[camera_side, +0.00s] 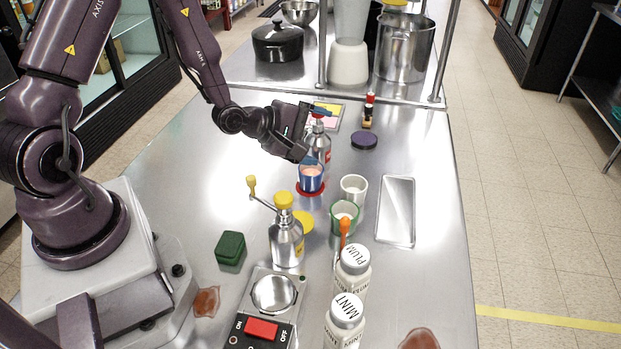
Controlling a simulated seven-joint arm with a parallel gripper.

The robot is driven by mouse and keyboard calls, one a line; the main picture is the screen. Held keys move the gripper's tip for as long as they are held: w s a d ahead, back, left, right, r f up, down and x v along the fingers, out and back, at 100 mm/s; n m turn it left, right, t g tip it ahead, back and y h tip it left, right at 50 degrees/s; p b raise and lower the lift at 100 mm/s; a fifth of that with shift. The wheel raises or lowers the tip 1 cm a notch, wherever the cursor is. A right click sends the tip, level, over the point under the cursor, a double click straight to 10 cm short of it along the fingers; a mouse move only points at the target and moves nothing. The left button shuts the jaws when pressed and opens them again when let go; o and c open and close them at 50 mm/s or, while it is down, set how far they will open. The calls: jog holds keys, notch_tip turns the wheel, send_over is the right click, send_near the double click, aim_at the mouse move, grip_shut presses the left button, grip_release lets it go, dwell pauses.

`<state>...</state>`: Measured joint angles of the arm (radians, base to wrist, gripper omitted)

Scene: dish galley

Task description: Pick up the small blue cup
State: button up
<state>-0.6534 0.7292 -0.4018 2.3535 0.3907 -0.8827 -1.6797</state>
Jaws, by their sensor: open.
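A small blue cup (311,184) with something pinkish inside stands upright on a red coaster (308,196) near the middle of the steel table. My gripper (306,148) is just above and behind it in the picture, beside a silver bottle with a red label (319,143). The jaws are open and nothing shows between them. The gripper's body partly hides the bottle. I cannot tell whether a finger touches the bottle or the cup's rim.
A metal tray (396,212) lies to the right. Jars labelled PLUM (353,271) and MINT (345,321) stand in front. The left part of the table is fairly clear.

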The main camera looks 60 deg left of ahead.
aim_at(301, 175)
jog(key=f+n+t, duration=0.1)
jog(key=n, duration=0.2)
jog(key=f+n+t, duration=0.1)
jog(key=n, duration=0.2)
jog(key=s+f+n+t+y, duration=0.1)
jog(key=n+t, duration=0.1)
jog(key=n, duration=0.2)
jog(key=shift+a+f, duration=0.2)
jog(key=shift+a, duration=0.15)
jog(key=f+n+y, duration=0.1)
jog(key=f+n, duration=0.1)
jog(key=a+f+n+t+y, duration=0.1)
jog(key=f+n, duration=0.1)
jog(key=s+f+n+y, duration=0.1)
jog(key=f+n, duration=0.1)
jog(key=f, duration=0.1)
jog(key=shift+s+a+f+n+t, duration=0.1)
jog(key=shift+a+n+t, duration=0.05)
jog(key=shift+n+t, duration=0.2)
jog(key=shift+w+a, duration=0.15)
jog(key=shift+w, duration=1)
jog(key=shift+w+a, duration=0.1)
jog(key=shift+w, duration=0.3)
jog(key=c, duration=1.2)
jog(key=shift+o, duration=0.2)
jog(key=shift+r, duration=0.2)
